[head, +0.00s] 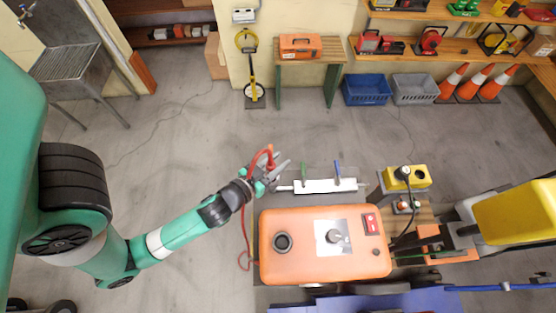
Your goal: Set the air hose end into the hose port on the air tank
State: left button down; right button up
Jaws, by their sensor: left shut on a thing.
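My left gripper (275,171) is shut on the red air hose (244,228), near its end, just above the back left of the orange box-like tank (355,267). The hose bends over the gripper and hangs down the tank's left side, where it curls. The fingers hide part of the hose end. A dark round ring (282,242) on the tank's top left looks like an opening; I cannot tell whether it is the hose port. The hose end is apart from it. My right gripper does not show.
A white bar (322,186) with green and blue handles lies behind the tank, close to my left gripper. A yellow box (408,177) and yellow machine (515,214) stand right. Blue bars (360,302) run in front. The floor at left is open.

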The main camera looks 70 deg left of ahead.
pick_arm(q)
jog(key=shift+f+b, duration=1.2)
jog(key=shift+f, duration=0.15)
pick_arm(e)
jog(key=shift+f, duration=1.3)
pick_arm(q)
jog(key=shift+c, duration=2.3)
grip_release()
